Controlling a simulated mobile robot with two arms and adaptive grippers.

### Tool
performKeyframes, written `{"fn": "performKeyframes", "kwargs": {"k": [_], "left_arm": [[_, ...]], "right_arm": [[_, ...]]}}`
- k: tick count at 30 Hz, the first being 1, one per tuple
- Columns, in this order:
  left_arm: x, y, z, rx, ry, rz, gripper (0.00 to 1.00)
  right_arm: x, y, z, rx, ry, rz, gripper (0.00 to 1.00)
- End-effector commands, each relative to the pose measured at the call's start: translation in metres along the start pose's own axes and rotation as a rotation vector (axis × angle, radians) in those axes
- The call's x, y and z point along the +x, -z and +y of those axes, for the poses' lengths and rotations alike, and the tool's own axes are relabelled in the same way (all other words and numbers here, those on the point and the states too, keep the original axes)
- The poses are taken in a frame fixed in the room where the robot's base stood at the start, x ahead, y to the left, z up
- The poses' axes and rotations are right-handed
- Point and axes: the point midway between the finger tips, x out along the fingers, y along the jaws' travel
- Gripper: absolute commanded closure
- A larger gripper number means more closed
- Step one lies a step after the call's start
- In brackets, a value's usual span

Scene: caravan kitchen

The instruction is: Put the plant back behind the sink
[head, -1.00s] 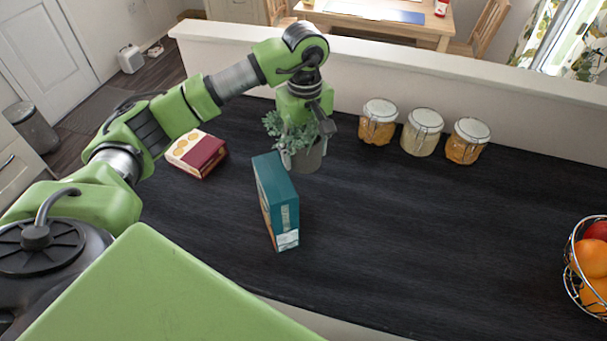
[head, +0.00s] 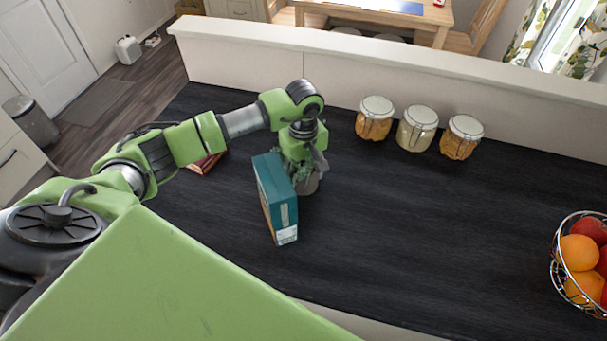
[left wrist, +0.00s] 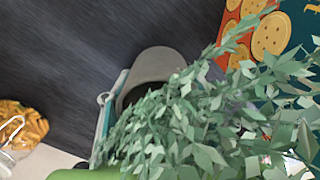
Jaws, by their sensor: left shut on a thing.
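The plant is in a grey pot (head: 309,185), just right of and behind a teal box in the head view. My left gripper (head: 304,168) is over it, shut on the plant's pot, and hides most of the leaves. The left wrist view shows the green leaves (left wrist: 195,130) spreading over the grey pot rim, with a gripper finger (left wrist: 106,112) at the rim. I cannot tell whether the pot touches the counter. The sink and my right gripper are not in view.
The teal box (head: 275,195) stands close to the pot on the dark counter (head: 420,230). A red box (head: 205,163) lies partly behind my arm. Several jars (head: 417,130) stand by the low back wall (head: 400,75). A wire fruit bowl (head: 582,265) is at right. The middle right counter is clear.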

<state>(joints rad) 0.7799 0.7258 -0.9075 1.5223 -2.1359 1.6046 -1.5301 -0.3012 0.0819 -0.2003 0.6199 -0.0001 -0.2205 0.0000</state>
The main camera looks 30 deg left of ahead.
Motion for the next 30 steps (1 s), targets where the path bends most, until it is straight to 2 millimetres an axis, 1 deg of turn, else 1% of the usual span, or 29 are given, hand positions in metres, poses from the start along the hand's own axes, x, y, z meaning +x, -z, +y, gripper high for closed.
{"fn": "performKeyframes", "kwargs": {"k": [4,5,6,7,16,20,21,23,30], "left_arm": [[0.003,0.001,0.001,0.000,-0.003,0.001,0.84],[0.003,0.000,0.000,0.000,0.000,0.000,0.41],[0.002,0.000,0.000,0.000,0.000,0.000,0.30],[0.002,0.000,0.000,0.000,0.000,0.000,0.29],[0.002,0.000,0.000,0.000,0.000,0.000,0.29],[-0.003,0.000,0.000,0.000,0.000,0.000,0.29],[-0.006,0.001,0.001,0.001,-0.003,0.002,0.29],[-0.015,0.001,0.002,0.002,-0.005,0.002,0.29],[-0.067,0.001,0.001,0.001,-0.005,0.004,0.29]], "right_arm": [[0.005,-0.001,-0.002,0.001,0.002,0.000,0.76],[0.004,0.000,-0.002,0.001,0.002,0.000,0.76],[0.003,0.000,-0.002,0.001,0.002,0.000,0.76],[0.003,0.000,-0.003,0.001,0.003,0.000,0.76],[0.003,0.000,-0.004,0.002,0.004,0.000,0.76],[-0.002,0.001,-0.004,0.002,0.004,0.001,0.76],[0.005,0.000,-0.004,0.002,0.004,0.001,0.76],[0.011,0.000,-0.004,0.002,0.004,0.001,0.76],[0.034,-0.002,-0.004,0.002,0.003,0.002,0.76]]}}
